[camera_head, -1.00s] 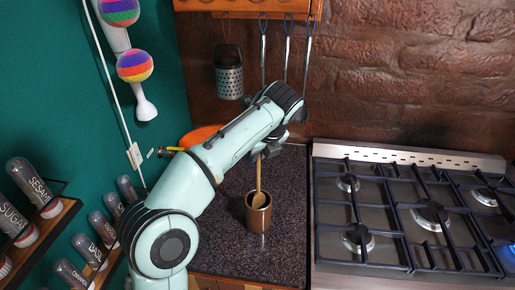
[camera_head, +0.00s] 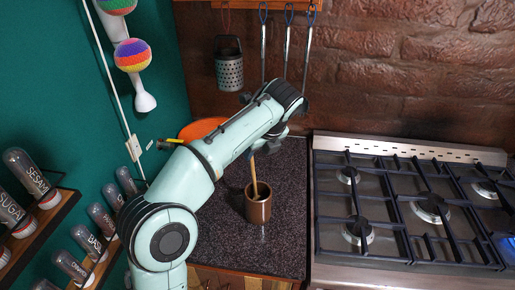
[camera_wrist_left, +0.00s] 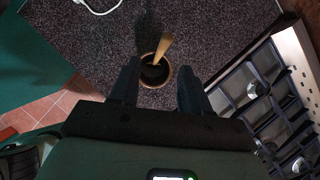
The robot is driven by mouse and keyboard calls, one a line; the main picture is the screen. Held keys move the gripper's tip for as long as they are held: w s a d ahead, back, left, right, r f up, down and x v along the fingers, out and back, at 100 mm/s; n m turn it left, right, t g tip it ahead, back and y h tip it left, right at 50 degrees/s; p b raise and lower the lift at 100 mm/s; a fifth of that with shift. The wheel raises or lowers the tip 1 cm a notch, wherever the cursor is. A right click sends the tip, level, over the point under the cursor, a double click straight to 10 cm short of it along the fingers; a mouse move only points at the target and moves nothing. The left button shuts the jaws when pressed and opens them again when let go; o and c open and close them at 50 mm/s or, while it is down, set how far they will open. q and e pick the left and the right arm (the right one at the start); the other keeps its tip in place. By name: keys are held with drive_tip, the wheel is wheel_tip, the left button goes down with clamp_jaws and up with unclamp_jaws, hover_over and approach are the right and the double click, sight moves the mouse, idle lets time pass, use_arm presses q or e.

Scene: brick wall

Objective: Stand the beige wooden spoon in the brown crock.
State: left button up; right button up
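The beige wooden spoon (camera_head: 254,175) stands in the brown crock (camera_head: 258,208), tilted a little to the left. Its upper end is hidden behind my left arm in the head view. In the left wrist view, the spoon (camera_wrist_left: 164,46) leans against the rim of the crock (camera_wrist_left: 147,81), with its lower part inside. My left gripper (camera_wrist_left: 159,67) is above the crock, its two fingers apart on either side with nothing between them. In the head view the left gripper is mostly hidden by its own wrist. My right gripper is not in view.
The crock stands on a dark speckled counter (camera_head: 285,235). A gas stove (camera_head: 408,210) is to the right. An orange bowl (camera_head: 203,127) sits behind my arm. A grater (camera_head: 229,72) and utensils hang at the back. Spice jars (camera_head: 100,215) line the left wall.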

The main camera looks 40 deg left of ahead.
use_arm(q)
drive_tip(key=p+v, duration=0.3)
drive_tip(key=v, duration=1)
drive_tip(key=shift+r+p, duration=0.15)
drive_tip(key=shift+p, duration=0.15)
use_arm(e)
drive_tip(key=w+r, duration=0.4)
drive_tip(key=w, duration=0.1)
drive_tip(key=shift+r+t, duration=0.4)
